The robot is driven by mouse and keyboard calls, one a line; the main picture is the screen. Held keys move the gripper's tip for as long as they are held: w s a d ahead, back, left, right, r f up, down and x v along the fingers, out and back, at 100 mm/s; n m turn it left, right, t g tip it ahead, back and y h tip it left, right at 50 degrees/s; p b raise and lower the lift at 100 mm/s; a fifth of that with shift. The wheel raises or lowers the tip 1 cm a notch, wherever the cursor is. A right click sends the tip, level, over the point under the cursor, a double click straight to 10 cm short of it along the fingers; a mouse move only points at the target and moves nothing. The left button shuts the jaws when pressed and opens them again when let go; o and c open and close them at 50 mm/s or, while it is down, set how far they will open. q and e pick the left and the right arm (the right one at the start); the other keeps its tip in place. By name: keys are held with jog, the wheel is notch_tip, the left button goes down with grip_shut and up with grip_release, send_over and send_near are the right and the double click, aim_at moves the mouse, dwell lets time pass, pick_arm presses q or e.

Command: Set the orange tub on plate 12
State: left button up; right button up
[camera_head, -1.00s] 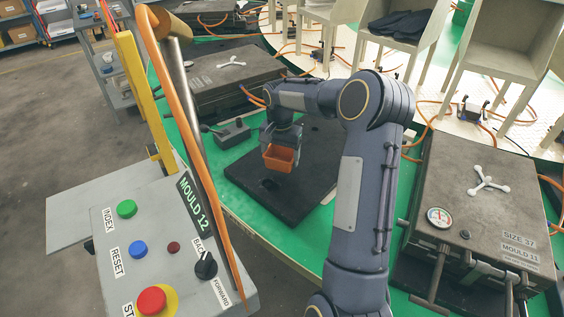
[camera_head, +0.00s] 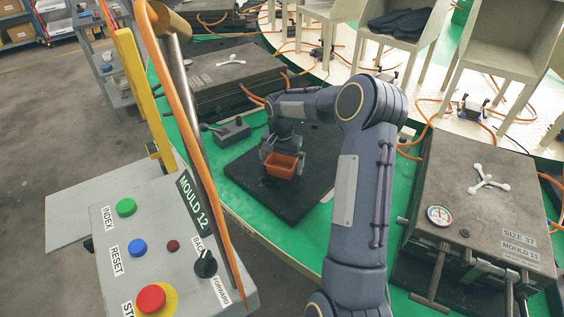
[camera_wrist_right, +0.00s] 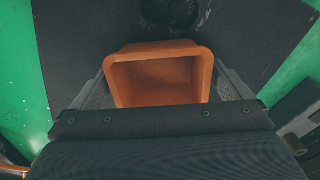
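The orange tub (camera_head: 281,166) is in my right gripper (camera_head: 281,160), low over a black plate (camera_head: 245,184) on the green carousel. In the right wrist view the tub (camera_wrist_right: 160,78) is empty and upright, with a finger of the right gripper (camera_wrist_right: 160,92) against each side. Whether the tub's base touches the plate cannot be told. The plate (camera_wrist_right: 80,50) fills much of the wrist view, with a round dark recess beyond the tub. The control box sign in front reads MOULD 12. My left gripper is not in view.
A closed mould (camera_head: 480,195) labelled MOULD 11 stands right of the plate, with a gauge and handles. Another mould (camera_head: 225,80) stands behind left. The control box (camera_head: 160,255) and an orange hose on a post are at front left. A small grey lever box (camera_head: 232,132) sits beside the plate.

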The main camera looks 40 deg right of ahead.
jog(key=shift+r, duration=0.1)
jog(key=shift+r, duration=0.3)
notch_tip(320, 180, up, 12)
jog(key=shift+f+p, duration=0.2)
jog(key=shift+p, duration=0.1)
dwell(0.4)
